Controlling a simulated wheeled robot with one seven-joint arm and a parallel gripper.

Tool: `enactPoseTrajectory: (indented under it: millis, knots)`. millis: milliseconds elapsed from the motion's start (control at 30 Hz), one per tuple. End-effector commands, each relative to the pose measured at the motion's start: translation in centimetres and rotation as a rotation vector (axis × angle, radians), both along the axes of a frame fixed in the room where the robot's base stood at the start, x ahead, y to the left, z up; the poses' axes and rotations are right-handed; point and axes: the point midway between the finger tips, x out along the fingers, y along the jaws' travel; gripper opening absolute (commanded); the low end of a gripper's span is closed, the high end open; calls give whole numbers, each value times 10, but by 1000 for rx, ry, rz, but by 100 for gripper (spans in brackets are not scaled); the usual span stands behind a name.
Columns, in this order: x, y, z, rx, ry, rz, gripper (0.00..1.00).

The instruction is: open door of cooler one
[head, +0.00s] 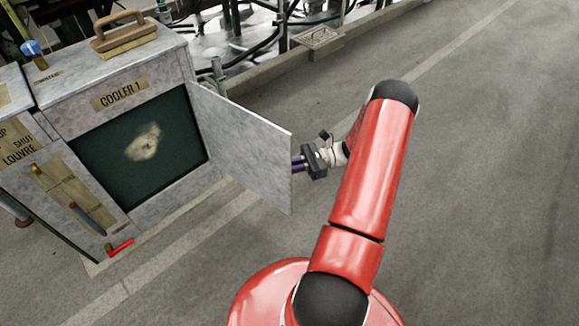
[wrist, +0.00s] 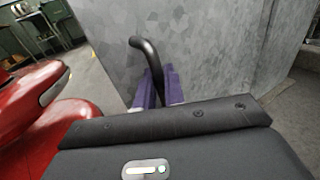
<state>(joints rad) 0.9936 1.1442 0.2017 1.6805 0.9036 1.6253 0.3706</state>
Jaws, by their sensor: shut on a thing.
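Cooler one (head: 175,85) is a grey metal box at the left of the head view, marked "COOLER 1". Its door (head: 245,145) is hinged at the right side of the opening and stands swung well out. The opening shows a dark green surface with a pale patch. My gripper (head: 298,164) is at the door's outer edge. In the wrist view the purple fingers of my gripper (wrist: 158,88) are shut on the black bent door handle (wrist: 151,55), against the grey door face (wrist: 210,50). The handle is hidden in the head view.
A low kerb (head: 270,62) with pipework runs behind. The floor (head: 490,180) to the right is clear.

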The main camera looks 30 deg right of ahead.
Motion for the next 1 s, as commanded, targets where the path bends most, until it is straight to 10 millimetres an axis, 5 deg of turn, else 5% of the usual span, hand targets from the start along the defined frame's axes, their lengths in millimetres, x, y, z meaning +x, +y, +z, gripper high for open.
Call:
enactPoseTrajectory:
  millis: [367,400,500,800,1000]
  knots:
    - [2,1,0,0,-1,-1,0]
    - [2,1,0,0,-1,-1,16]
    - [2,1,0,0,-1,-1,27]
    - [1,-2,0,0,-1,-2,27]
    - [-6,-28,-1,-1,-2,-3,27]
